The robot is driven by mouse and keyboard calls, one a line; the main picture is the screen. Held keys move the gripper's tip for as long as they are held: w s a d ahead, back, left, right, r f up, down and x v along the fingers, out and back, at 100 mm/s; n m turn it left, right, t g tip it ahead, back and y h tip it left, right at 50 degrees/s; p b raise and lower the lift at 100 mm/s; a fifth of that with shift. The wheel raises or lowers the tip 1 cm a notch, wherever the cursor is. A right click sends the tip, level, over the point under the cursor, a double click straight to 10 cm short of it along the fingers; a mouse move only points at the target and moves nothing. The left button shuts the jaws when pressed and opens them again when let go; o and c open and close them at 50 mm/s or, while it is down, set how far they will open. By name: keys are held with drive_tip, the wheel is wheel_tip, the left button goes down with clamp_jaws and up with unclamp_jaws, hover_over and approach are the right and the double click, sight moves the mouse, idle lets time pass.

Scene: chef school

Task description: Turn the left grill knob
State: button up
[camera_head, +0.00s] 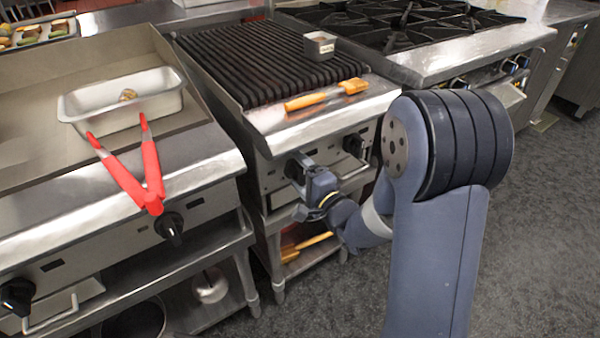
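The grill (262,60) with black ridged grates stands in the middle of the head view. Its left knob (292,170) is black and round on the front panel, and my gripper partly covers it. The grill's right knob (354,145) shows clear of my gripper. My gripper (303,162) is at the left knob, with its fingertips pointing at the panel. I cannot tell whether it touches the knob or whether its fingers are shut.
An orange-handled brush (325,95) and a small metal container (320,46) lie on the grill top. At left, a griddle (30,150) carries a metal pan (125,98) and red tongs (140,178). A burner range (440,65) stands right. Grey floor at right is clear.

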drive_tip(key=v, duration=1)
drive_tip(key=shift+s+d+p, duration=0.25)
drive_tip(key=shift+s+p, duration=0.05)
drive_tip(key=shift+p, duration=0.15)
drive_tip(key=b+x, duration=0.1)
drive_tip(key=x, duration=0.9)
drive_tip(key=shift+w+a, duration=0.25)
drive_tip(key=shift+w, duration=0.05)
